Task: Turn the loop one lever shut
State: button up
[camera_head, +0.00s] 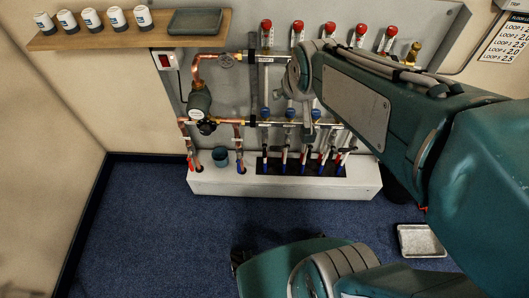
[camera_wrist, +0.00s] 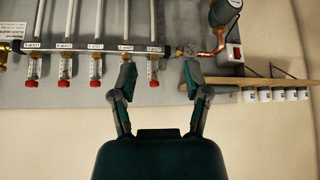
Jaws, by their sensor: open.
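The copper and steel manifold is on a grey wall panel; its upper bar (camera_head: 237,57) carries a row of red-capped flow gauges, the leftmost red cap (camera_head: 266,25) among them. Several small dark fittings (camera_head: 267,148) sit under the lower bar (camera_head: 250,123); which is the loop one lever is too small to tell. In the wrist view, which looks upside down, a labelled bar (camera_wrist: 90,47) carries the red caps (camera_wrist: 154,84). My gripper (camera_wrist: 158,74) is open and empty, its fingers apart before the bar's right end. I cannot make out its jaws in the head view.
A wooden shelf (camera_head: 120,31) with several white jars and a grey tray (camera_head: 195,21) is at upper left. A pump (camera_head: 199,98) is left of the gauges. A white box (camera_head: 225,183) stands below. A metal tray (camera_head: 421,240) is on the blue floor. My arm covers the right side.

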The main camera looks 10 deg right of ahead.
jog(key=w+f, duration=0.5)
jog(key=w, duration=0.4)
jog(key=t, duration=0.4)
send_over(265, 153)
notch_tip(265, 153, down, 27)
notch_tip(265, 153, down, 9)
jog(key=s+f+t, duration=0.2)
jog(key=s+f, duration=0.7)
jog(key=f, duration=0.6)
jog(key=x, duration=1)
jog(key=shift+w+r, duration=0.2)
jog(key=shift+w, duration=0.25)
jog(key=shift+t, duration=0.3)
grip_shut()
